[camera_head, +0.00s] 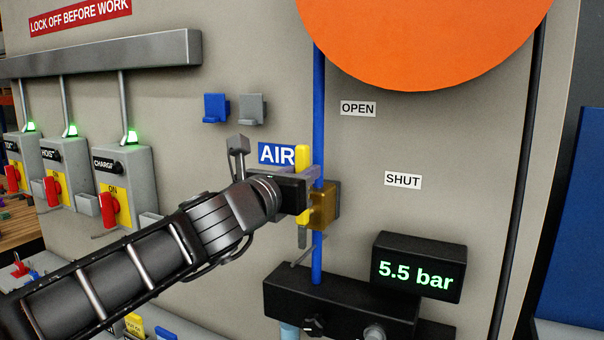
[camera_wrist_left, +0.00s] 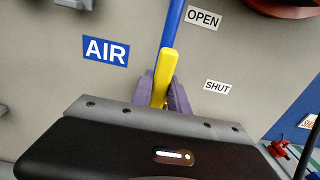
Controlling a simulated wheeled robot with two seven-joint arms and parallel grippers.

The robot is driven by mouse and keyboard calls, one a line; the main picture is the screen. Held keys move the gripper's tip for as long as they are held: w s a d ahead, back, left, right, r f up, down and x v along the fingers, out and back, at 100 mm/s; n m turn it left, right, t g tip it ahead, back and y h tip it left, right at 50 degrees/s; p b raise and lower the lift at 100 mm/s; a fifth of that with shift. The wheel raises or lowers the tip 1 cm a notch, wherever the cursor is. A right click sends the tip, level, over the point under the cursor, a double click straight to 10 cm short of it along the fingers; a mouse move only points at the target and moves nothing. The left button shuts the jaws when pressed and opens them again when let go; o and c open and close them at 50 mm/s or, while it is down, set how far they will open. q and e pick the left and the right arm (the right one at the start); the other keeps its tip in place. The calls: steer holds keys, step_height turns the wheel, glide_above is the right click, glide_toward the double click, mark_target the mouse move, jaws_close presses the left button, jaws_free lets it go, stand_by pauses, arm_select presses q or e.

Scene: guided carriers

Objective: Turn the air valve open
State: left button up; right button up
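The air valve has a brass body (camera_head: 324,207) on a vertical blue pipe (camera_head: 319,110) and a long yellow handle (camera_head: 302,158). The handle stands upright, roughly in line with the pipe. My left gripper (camera_head: 308,174) is at the handle, its fingers closed on either side of it. In the left wrist view the yellow handle (camera_wrist_left: 165,75) shows between the two purple-grey fingers (camera_wrist_left: 164,95). The gripper hides part of the handle and valve. An OPEN label (camera_head: 358,108) is at the upper right and a SHUT label (camera_head: 403,180) lower right. My right gripper is not in view.
A black display (camera_head: 419,267) reads 5.5 bar, right of the pipe above a black block (camera_head: 340,305). An orange disc (camera_head: 425,40) is above. Blue (camera_head: 215,108) and grey (camera_head: 252,109) hooks and switch boxes (camera_head: 123,180) are on the panel at left.

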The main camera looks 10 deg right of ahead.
arm_select(q)
steer(key=o, duration=0.5)
steer(key=shift+c, duration=0.2)
steer(key=shift+a, duration=0.15)
steer(key=v, duration=0.7)
steer(key=shift+s, duration=0.25)
steer(key=shift+a, duration=0.15)
